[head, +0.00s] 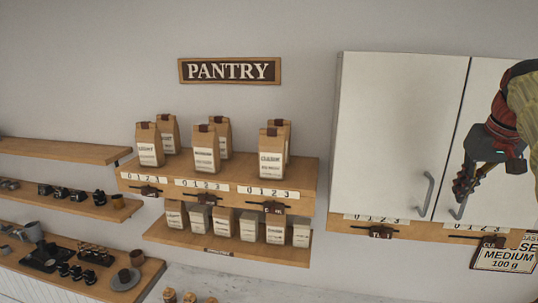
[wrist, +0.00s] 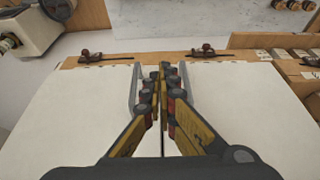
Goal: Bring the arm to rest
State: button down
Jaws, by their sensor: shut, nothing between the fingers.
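My gripper (head: 463,190) is shut and empty in front of the white two-door cabinet at the right of the head view. Its fingertips overlap the handle of the right cabinet door (head: 505,95) in that view. In the wrist view my gripper (wrist: 160,72) is shut, pointing along the door faces between the two metal handles, the left handle (wrist: 134,85) and the right handle (wrist: 184,78). I cannot tell whether the fingers touch a handle. Both cabinet doors look closed, with the left door (head: 400,130) flat beside the right one.
A wooden shelf (head: 220,178) with several paper bags stands left of the cabinet under a PANTRY sign (head: 229,70). Below the cabinet is a wooden rail (head: 400,232) with sliders, and a sign (head: 503,258) hangs at the right. The wall between shelf and cabinet is bare.

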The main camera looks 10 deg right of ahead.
notch_tip(320, 180, down, 11)
jog(key=a+m+b, duration=0.1)
jog(key=m+b, duration=0.1)
jog(key=s+a+f+n+b, duration=0.2)
jog(key=s+a+f+b, duration=0.3)
jog(key=a+f+b, duration=0.3)
jog(key=s+a+f+n+t+y+b, duration=0.1)
jog(key=s+a+f+n+b, duration=0.1)
jog(key=s+a+f+b, duration=0.3)
jog(key=s+a+f+n+b, duration=0.2)
jog(key=s+a+f+b, duration=0.3)
jog(key=a+f+b, duration=0.7)
jog(key=a+f, duration=1)
jog(key=f, duration=0.5)
jog(key=shift+s+f+n+t+y, duration=0.15)
jog(key=shift+s+n+t+y, duration=0.05)
jog(key=shift+n+t+y, duration=0.1)
